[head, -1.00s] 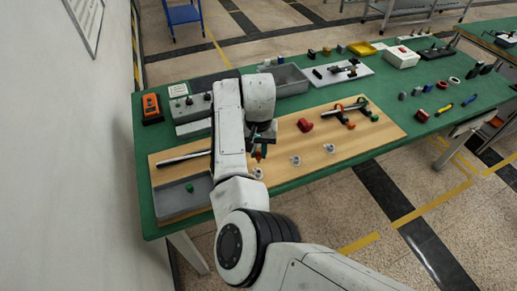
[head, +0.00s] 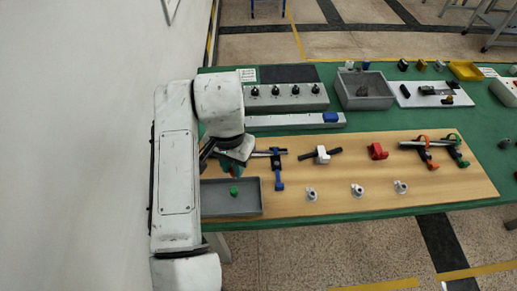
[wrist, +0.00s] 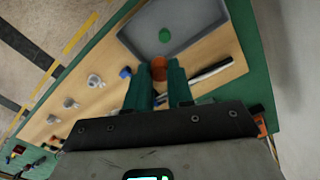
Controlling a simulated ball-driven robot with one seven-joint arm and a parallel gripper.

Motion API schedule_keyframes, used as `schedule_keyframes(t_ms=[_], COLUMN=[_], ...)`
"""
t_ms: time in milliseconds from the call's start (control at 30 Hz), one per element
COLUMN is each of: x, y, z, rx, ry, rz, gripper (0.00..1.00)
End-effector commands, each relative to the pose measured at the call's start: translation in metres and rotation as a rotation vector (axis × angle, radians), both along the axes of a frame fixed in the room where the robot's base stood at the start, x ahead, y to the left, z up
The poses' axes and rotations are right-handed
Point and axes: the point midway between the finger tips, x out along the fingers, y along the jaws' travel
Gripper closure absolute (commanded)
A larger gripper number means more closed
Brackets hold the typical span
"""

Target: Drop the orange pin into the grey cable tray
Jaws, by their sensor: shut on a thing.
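My gripper (wrist: 158,88) is shut on the orange pin (wrist: 158,68), whose rounded end shows between the green fingertips in the wrist view. In the head view my gripper (head: 233,170) is above the back part of the shallow grey tray (head: 249,201) at the left end of the wooden board. The pin is not clearly visible there. The tray also shows in the wrist view (wrist: 192,25), just beyond the fingertips. A green piece (head: 234,191) lies in the tray. How high the pin is above the tray I cannot tell.
A clamp with a blue handle (head: 278,172) and bar lies beside the tray. Several grey-white fittings (head: 357,190), a red block (head: 377,151) and more clamps (head: 428,150) are on the board. Behind stand a knobbed control box (head: 286,97) and a grey bin (head: 365,102).

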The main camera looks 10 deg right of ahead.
Motion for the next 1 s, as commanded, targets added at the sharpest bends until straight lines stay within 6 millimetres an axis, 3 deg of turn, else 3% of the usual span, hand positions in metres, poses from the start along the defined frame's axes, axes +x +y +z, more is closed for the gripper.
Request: schedule_keyframes(t_ms=[267,733,1000], x=[-0.01,-0.01,-0.01], y=[0.01,0.01,0.01], z=[-0.005,-0.054,-0.058], rx=[0.0,0.001,0.001], ry=[0.001,0.002,0.0], rz=[-0.003,-0.003,-0.002], gripper=[1.0,1.0,1.0])
